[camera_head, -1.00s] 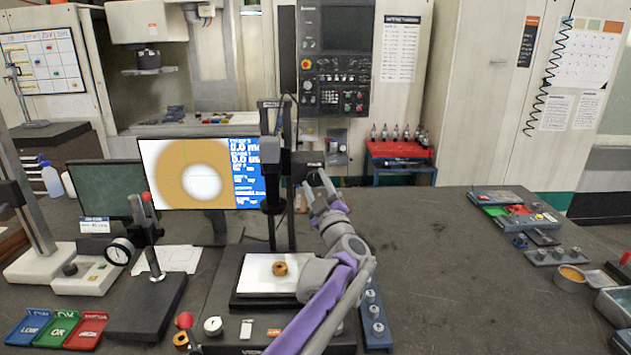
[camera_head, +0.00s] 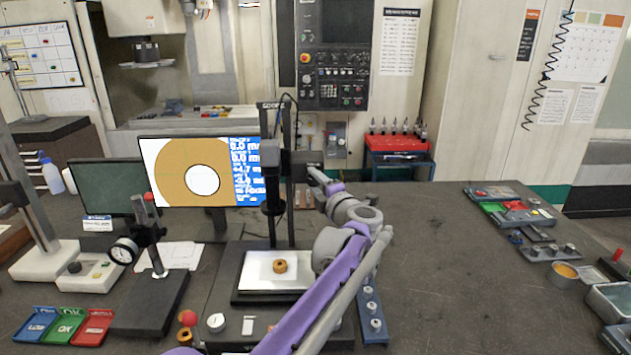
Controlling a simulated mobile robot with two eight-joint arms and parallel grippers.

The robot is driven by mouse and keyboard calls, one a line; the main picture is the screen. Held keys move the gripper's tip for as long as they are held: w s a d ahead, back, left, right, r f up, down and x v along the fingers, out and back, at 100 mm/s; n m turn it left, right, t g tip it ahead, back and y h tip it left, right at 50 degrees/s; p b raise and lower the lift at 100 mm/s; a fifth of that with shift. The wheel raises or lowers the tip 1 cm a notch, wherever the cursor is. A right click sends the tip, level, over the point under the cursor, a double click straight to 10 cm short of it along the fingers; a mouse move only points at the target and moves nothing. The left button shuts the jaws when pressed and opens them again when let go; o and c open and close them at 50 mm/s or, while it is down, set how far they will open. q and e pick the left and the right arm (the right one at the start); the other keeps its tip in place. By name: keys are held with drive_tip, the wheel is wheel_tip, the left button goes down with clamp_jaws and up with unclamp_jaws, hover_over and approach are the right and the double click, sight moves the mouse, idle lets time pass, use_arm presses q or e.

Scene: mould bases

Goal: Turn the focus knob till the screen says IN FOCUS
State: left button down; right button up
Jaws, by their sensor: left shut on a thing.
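The screen (camera_head: 175,160) behind the scope shows a sharp orange ring around a crisp white disc. Its blue text panel (camera_head: 247,160) ends in a small line that appears to read IN FOCUS, partly cut off at the edge. The scope (camera_head: 272,185) stands upright on a dark column. A small orange-brown ring-shaped part (camera_head: 280,266) lies on its white stage (camera_head: 256,268). My left gripper (camera_head: 316,178) is at the right side of the scope head, shut on the focus knob, which is mostly hidden by the fingers. My right gripper is not in view.
A dial gauge stand (camera_head: 150,300) and blue, green and red trays (camera_head: 68,327) are at the left. A strip of pegs (camera_head: 371,315) lies right of the scope base. The bench (camera_head: 450,270) between it and the parts at far right is clear.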

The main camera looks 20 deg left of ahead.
use_arm(q)
drive_tip(key=shift+n+g+h, duration=0.4)
drive_tip(key=shift+n, duration=0.5)
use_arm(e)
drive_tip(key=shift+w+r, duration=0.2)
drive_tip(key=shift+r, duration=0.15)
use_arm(q)
drive_tip(key=shift+c, duration=1.4)
unclamp_jaws()
drive_tip(key=b+v, duration=0.1)
drive_tip(key=v, duration=0.9)
drive_tip(key=shift+s+d, duration=0.25)
drive_tip(key=shift+s, duration=0.05)
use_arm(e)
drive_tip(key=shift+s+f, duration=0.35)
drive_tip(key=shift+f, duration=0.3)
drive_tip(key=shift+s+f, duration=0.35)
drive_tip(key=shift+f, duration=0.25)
